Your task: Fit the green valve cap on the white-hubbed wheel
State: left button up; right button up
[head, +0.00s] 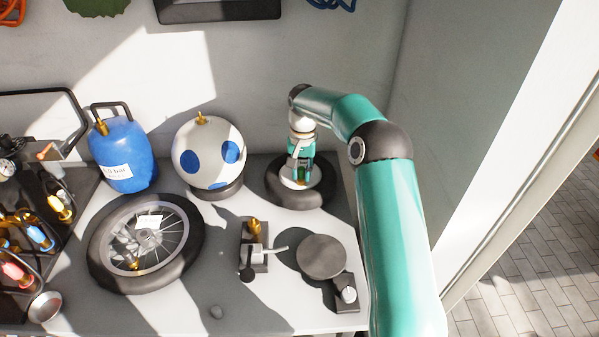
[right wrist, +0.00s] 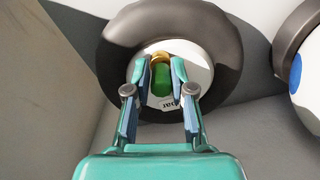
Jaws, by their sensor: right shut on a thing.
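The white-hubbed wheel lies flat at the back right of the bench, with a dark tyre (head: 312,195) and a white hub; it also fills the upper middle of the right wrist view (right wrist: 220,45). My right gripper (head: 300,176) reaches down over the hub. In the right wrist view its fingertips (right wrist: 162,72) are shut on the green valve cap (right wrist: 162,82). A brass-coloured valve part (right wrist: 160,57) shows right at the cap's far end; I cannot tell whether the cap is seated on it. My left gripper is not in view.
A small lever fixture (head: 254,255) and a round dark plate (head: 322,256) lie in front. The wall is close behind.

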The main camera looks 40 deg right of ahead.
jog(key=shift+f, duration=0.3)
dwell(0.5)
jog(key=o, duration=1.3)
jog(key=shift+r, duration=0.15)
jog(key=shift+r+p, duration=3.7)
jog(key=shift+r, duration=0.7)
jog(key=shift+s+f, duration=0.1)
